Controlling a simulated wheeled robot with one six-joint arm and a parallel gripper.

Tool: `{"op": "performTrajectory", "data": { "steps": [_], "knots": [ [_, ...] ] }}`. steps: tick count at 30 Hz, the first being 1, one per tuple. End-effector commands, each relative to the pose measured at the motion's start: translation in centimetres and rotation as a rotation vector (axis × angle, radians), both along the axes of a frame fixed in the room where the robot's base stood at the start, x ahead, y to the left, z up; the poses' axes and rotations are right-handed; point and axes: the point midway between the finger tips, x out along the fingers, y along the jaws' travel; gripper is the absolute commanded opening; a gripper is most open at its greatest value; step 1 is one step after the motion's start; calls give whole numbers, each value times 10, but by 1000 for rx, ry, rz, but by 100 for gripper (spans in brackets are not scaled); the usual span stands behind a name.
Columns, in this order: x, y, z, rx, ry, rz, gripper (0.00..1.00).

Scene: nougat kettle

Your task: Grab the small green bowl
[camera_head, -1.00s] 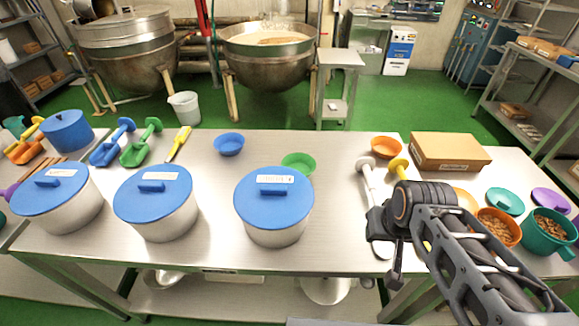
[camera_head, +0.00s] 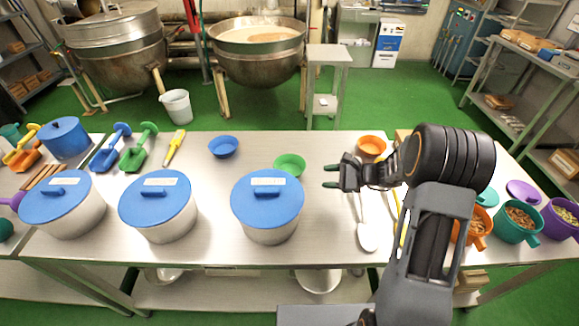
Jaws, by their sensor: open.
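The small green bowl (camera_head: 290,162) sits on the steel table, just behind the right-hand blue-lidded pot (camera_head: 268,205). The pot's lid overlaps the bowl's near side in the view. My gripper (camera_head: 328,176) is to the right of the bowl, with its two dark green fingertips pointing left towards it. The fingers are apart with nothing between them. A gap shows between the fingertips and the bowl.
A blue bowl (camera_head: 223,147) stands left of the green bowl, and an orange bowl (camera_head: 372,146) stands behind my arm. Two more blue-lidded pots (camera_head: 158,205) stand to the left. A white spoon (camera_head: 367,236) lies below my gripper. The table between the blue bowl and green bowl is clear.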

Motion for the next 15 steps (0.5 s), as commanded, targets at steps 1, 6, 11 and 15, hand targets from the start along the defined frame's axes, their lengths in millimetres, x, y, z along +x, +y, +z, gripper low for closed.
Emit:
{"op": "performTrajectory", "data": {
  "steps": [1,6,11,15],
  "knots": [
    [5,-3,-3,26,13,-29,46],
    [20,5,-14,71,30,-76,46],
    [31,30,-25,76,32,-80,46],
    [39,49,-33,74,31,-80,46]
  ]
}}
